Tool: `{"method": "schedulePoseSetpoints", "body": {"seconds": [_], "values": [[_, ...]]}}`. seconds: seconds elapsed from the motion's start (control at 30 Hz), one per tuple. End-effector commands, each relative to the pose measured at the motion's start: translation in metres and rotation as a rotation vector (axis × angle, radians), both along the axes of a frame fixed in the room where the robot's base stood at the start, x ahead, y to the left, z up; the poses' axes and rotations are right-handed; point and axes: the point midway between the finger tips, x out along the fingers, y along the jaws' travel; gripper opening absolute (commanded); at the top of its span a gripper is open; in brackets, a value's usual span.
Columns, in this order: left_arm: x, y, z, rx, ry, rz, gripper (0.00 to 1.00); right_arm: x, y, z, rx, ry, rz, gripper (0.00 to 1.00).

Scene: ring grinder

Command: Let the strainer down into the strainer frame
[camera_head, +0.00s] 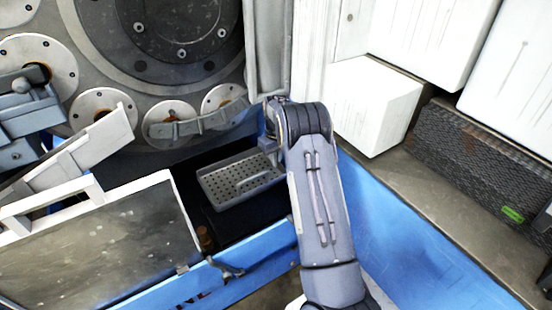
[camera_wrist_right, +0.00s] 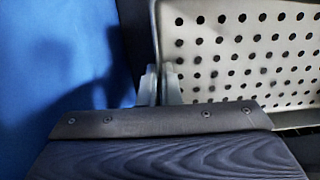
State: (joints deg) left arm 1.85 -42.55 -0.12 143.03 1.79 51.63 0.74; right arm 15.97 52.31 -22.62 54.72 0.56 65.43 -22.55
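The strainer (camera_head: 222,186) is a shallow grey perforated tray with a raised handle-like bar. It is in the middle of the head view, over a dark recess, and looks roughly level. My right gripper (camera_head: 268,146) is at its right end. In the right wrist view the two fingertips (camera_wrist_right: 160,85) straddle the near edge of the strainer (camera_wrist_right: 245,55) and look closed on its rim. The strainer frame seems to be the dark recess (camera_head: 245,222) around and under the strainer; its rim is hard to make out. I cannot tell the gap between them. My left gripper does not show.
A blue wall (camera_head: 262,252) runs in front of the recess and another blue panel (camera_head: 400,235) lies right of my arm. A metal-topped tray (camera_head: 100,250) stands on the left. Machine discs (camera_head: 170,125) are behind. White boxes (camera_head: 372,105) stand at the upper right.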

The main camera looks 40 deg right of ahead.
Motion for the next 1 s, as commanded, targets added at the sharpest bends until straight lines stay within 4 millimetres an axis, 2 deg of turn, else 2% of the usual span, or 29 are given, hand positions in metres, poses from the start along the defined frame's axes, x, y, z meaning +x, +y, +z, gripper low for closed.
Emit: {"method": "schedulePoseSetpoints", "body": {"seconds": [0.5, 1.0], "values": [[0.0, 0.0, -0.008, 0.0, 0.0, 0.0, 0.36, 0.0, 0.0, -0.014, 0.001, -0.003, 0.0, 0.0], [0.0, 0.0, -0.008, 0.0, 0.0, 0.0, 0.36, 0.0, 0.0, -0.014, 0.001, -0.003, 0.0, 0.0]]}}
